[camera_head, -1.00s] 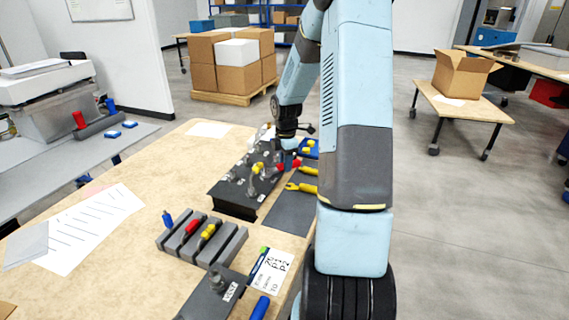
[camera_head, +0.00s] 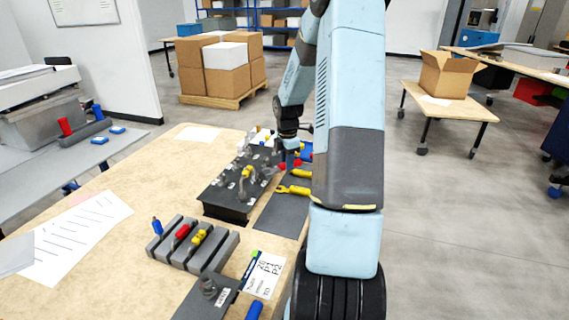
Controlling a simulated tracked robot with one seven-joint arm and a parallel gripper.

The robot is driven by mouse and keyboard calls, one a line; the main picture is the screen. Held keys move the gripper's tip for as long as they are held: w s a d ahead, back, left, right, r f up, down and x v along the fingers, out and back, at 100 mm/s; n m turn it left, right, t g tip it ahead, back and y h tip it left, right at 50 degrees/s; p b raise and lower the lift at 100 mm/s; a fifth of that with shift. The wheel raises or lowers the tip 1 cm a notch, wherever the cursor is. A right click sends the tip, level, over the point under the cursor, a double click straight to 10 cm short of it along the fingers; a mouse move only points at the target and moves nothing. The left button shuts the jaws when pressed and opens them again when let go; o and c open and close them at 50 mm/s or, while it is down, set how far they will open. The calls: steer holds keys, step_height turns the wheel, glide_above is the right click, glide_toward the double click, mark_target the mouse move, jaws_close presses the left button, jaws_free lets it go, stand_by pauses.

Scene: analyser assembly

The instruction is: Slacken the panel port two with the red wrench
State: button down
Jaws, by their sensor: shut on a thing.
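The dark port panel (camera_head: 229,204) lies on the wooden table, with several metal ports and small white labels on top. One fitting with a yellow part (camera_head: 246,172) stands up from it. My gripper (camera_head: 290,157) is small and partly hidden at the panel's right side, beyond my forearm. It is shut on the red wrench (camera_head: 284,165), whose red part shows just below it, near the panel's right edge. I cannot tell which port is number two, or whether the wrench touches a port.
A yellow wrench (camera_head: 292,190) lies on the dark mat (camera_head: 276,217) right of the panel. A grey rack (camera_head: 222,250) with blue, red and yellow pieces stands nearer. A grey block with a metal fitting (camera_head: 208,286) and a written card (camera_head: 265,274) are in front.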

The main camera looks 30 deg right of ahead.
steer(key=shift+r, duration=0.1)
step_height(320, 180, up, 9)
steer(key=s+d, duration=0.1)
steer(key=s, duration=0.1)
steer(key=shift+s+d, duration=0.15)
steer(key=shift+d, duration=0.25)
stand_by(0.6)
steer(key=s+a+f+m, duration=0.6)
steer(key=s+a+m, duration=0.3)
steer(key=m, duration=0.3)
steer(key=shift+f+m, duration=0.2)
steer(key=shift+m, duration=0.1)
steer(key=shift+a+r, duration=0.1)
